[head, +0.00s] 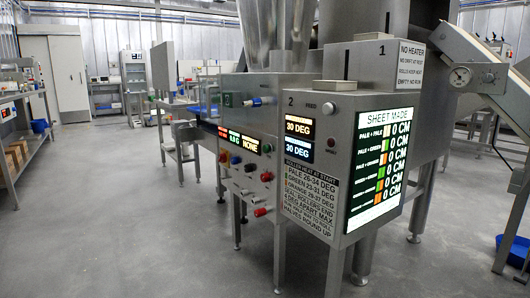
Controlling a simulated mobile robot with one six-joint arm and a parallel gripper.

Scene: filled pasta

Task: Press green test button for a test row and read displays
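The steel machine has a large "SHEET MADE" display (378,168) on its right face. Its rows, labelled with pairs such as pale + pale and pale + green, each read 0 CM. Two small displays on the front both read 30 DEG, an upper one (299,127) and a lower one (299,150). Further left, a lit strip (243,142) shows a small green reading, about 0.0 G, and NONE in orange. A control panel (245,178) below it carries several small coloured knobs or buttons. I cannot tell which one is a green test button. My gripper is not in view.
A heat-range notice (311,190) and a "NO HEATER" notice (411,65) are on the machine. A chute with a round gauge (460,77) is at right. Shelving (22,120) stands at the left wall. The grey floor (120,220) at left and front is clear.

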